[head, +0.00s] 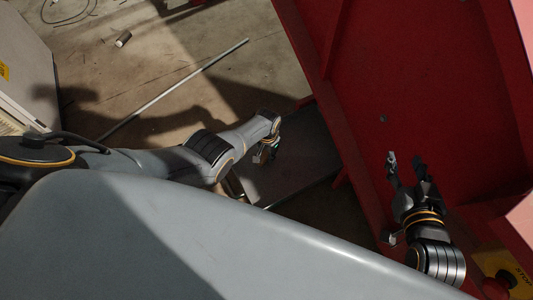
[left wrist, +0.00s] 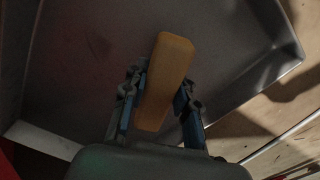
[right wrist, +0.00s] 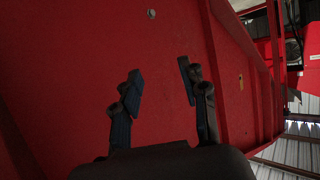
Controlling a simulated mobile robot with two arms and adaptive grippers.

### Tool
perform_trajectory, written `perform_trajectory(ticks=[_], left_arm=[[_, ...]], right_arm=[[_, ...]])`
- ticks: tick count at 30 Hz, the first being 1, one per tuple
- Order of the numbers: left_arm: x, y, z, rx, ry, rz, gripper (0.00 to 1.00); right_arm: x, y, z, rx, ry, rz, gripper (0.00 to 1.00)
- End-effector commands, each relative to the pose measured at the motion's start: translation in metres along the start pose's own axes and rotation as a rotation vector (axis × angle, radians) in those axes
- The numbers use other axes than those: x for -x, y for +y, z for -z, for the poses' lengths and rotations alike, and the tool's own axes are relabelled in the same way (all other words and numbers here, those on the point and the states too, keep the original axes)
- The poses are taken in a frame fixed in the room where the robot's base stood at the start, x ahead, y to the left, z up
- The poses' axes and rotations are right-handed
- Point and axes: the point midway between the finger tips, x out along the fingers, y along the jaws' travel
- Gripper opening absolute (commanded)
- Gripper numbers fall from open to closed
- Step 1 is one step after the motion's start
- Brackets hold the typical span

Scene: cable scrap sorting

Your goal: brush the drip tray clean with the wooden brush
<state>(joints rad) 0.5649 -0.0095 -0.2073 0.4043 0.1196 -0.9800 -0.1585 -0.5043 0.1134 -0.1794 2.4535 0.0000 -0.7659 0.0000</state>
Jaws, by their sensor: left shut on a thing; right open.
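The drip tray (head: 300,150) is a dark grey, shallow tray low beside the red machine. It fills much of the left wrist view (left wrist: 80,60), with its raised edge on the right. The wooden brush (left wrist: 168,75) is a light brown block. My left gripper (left wrist: 157,100) is shut on the brush and holds it over the tray. I cannot tell whether the brush touches the tray, and its bristles are hidden. In the head view my left gripper (head: 266,152) is over the tray's left part. My right gripper (head: 408,165) is open and empty, in front of the red panel.
The red machine panel (head: 430,90) rises to the right of the tray and stands close to my right gripper (right wrist: 160,95). A long thin rod (head: 175,88) and a small cylinder (head: 123,39) lie on the concrete floor. A yellow stop-button box (head: 519,280) is at the lower right.

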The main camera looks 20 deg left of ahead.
Motion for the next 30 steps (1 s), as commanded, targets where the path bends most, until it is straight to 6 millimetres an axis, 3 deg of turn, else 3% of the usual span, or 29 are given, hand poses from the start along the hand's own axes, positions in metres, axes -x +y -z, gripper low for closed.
perform_trajectory(ticks=[19, 30], left_arm=[[0.015, 0.000, 0.000, 0.000, 0.000, 0.000, 0.00], [0.016, 0.000, 0.000, 0.000, 0.000, 0.000, 0.00]], right_arm=[[0.024, 0.009, -0.061, -0.003, -0.335, -0.020, 0.43], [0.028, 0.010, -0.069, -0.004, -0.375, -0.022, 0.43]])
